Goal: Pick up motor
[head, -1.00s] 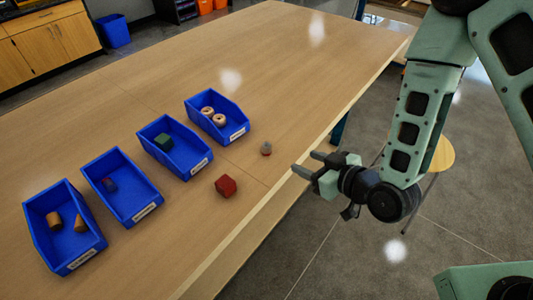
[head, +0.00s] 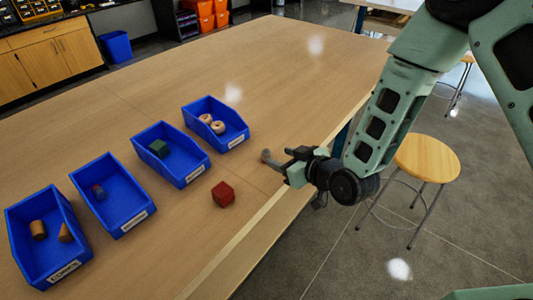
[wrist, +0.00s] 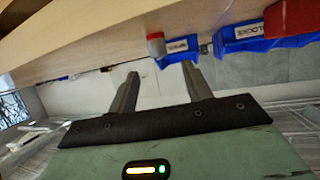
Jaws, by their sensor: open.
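A small grey and dull red piece (head: 265,155), which I take to be the motor, stands on the table near its right edge. It also shows in the wrist view (wrist: 156,45), beyond the fingertips and between their lines. My gripper (head: 279,159) is open and empty, low at the table's edge, with its fingers pointing left at the piece. In the head view the fingertips overlap or nearly meet the piece; I cannot tell whether they touch it. In the wrist view both fingers (wrist: 160,72) are spread with a gap short of it.
A red block (head: 223,194) stands left of my gripper. A stool (head: 427,158) stands right of the table.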

